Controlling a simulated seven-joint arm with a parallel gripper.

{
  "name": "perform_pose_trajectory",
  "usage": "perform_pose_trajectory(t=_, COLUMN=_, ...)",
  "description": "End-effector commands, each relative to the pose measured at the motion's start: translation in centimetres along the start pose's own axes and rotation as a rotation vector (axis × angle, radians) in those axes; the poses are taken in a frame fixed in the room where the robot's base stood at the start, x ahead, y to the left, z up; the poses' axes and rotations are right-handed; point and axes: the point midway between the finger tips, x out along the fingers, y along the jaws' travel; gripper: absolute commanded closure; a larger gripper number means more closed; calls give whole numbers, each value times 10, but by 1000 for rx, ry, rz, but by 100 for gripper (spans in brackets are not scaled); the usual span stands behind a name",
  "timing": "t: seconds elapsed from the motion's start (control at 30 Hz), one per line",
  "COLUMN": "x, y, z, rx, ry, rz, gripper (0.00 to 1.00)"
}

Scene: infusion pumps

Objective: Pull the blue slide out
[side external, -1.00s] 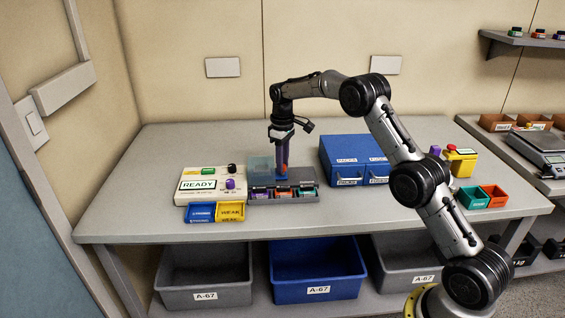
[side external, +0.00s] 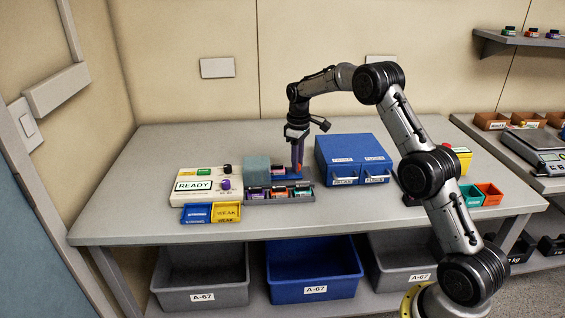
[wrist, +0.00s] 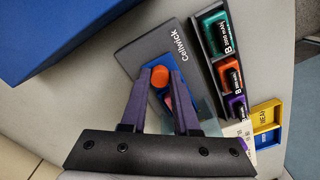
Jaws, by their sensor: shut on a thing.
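The blue slide (side external: 286,175) sticks out to the right from under a grey-teal block (side external: 257,170) on the dark grey pump unit. An upright orange post (side external: 300,166) stands at its outer end. In the wrist view the round orange top of the post (wrist: 160,76) sits between my two purple fingers, with a strip of the blue slide (wrist: 173,84) beside it. My gripper (side external: 298,168) points straight down and is shut on the orange post. The grey unit marked "Cellwick" (wrist: 158,50) also shows in the wrist view.
A white READY box (side external: 205,183) stands left, with blue and yellow trays (side external: 226,212) before it. Labelled purple, orange and green cartridges (side external: 279,191) sit in a front rack. A blue drawer cabinet (side external: 352,155) stands close on the right, with a narrow gap.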

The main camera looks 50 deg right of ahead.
Motion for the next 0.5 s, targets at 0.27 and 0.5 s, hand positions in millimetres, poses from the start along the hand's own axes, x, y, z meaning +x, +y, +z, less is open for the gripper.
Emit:
perform_pose_trajectory(t=0.27, x=-3, y=11, z=14, rx=-1, ry=6, rz=5, gripper=100)
perform_pose_trajectory(t=0.5, x=-3, y=10, z=14, rx=-1, ry=6, rz=5, gripper=58)
